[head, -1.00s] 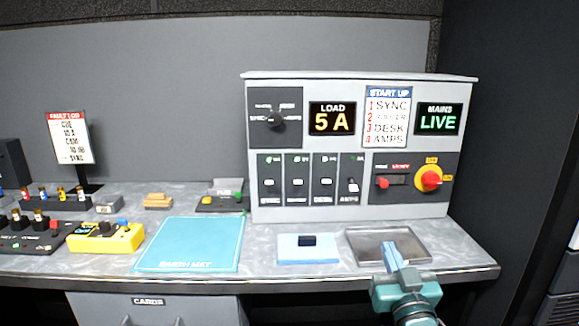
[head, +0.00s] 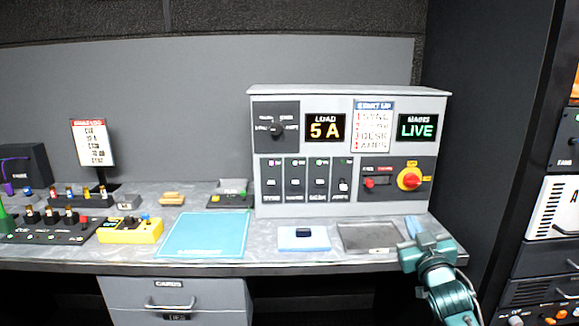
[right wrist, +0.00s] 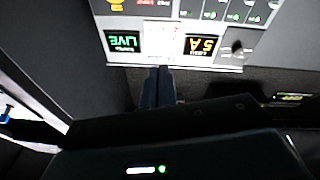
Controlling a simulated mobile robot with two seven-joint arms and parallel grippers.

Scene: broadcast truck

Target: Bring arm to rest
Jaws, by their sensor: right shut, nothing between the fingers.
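In the right wrist view the shut fingers (right wrist: 157,88) point toward the power panel, which looks upside down there. The grey power panel (head: 350,150) stands at the back of the counter, with "5 A" and "LIVE" lit. My left gripper is not in view.
A light blue pad with a dark block (head: 303,238) lies left of the tray. A teal mat (head: 205,236), a yellow box (head: 130,231) and a black connector board (head: 45,229) lie further left. An equipment rack (head: 550,200) stands close on the right.

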